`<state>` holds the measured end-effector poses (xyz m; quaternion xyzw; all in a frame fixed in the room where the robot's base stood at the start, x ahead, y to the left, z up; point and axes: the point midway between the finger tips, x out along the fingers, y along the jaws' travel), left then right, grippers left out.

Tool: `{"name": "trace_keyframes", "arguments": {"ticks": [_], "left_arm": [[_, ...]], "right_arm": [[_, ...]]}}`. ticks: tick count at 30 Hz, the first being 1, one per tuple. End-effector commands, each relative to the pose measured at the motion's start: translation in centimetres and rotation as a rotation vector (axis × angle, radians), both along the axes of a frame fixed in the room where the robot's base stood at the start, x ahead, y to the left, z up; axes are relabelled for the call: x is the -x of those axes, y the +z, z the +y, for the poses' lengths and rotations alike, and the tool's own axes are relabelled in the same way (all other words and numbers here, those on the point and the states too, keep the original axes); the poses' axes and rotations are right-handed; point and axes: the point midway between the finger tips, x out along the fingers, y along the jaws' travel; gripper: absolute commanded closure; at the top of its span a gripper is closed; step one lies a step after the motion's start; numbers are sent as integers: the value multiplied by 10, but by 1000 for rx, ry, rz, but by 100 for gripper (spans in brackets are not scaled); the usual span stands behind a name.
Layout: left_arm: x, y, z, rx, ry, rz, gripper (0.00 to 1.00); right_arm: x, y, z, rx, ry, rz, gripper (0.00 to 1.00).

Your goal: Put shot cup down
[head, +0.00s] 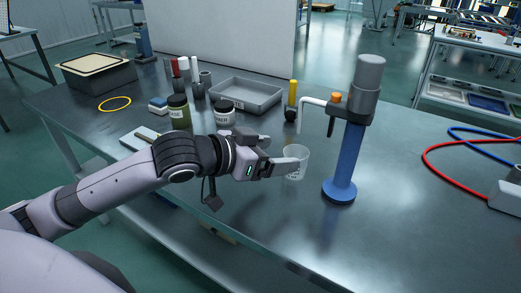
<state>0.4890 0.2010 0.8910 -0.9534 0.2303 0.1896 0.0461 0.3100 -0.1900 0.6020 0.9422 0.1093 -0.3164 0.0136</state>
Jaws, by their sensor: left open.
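The shot cup (300,164) is a small clear, translucent cup, upright near the table's front edge, just left of the blue stand. It appears to rest on the table, though its base contact is hard to make out. My left gripper (279,153) reaches in from the left and is open at the cup. One finger overlaps the cup's left side in the picture; I cannot tell whether it touches. My right gripper is out of view.
The blue stand (345,165) with a grey top and side arm rises close right of the cup. Red and blue hoses (440,170) lie at the right. The front right tabletop is clear.

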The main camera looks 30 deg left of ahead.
Motion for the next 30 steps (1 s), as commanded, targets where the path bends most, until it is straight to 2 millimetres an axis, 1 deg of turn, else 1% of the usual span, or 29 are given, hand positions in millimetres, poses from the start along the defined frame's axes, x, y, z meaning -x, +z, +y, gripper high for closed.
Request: {"name": "trace_keyframes", "arguments": {"ticks": [1,3,9,30], "left_arm": [[7,3,4,-3,0,2,18],[13,6,8,-3,2,1,18],[25,11,13,1,-1,1,18],[26,12,13,1,0,0,18]], "right_arm": [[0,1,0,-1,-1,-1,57],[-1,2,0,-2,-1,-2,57],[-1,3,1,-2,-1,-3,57],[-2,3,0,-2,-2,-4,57]]}}
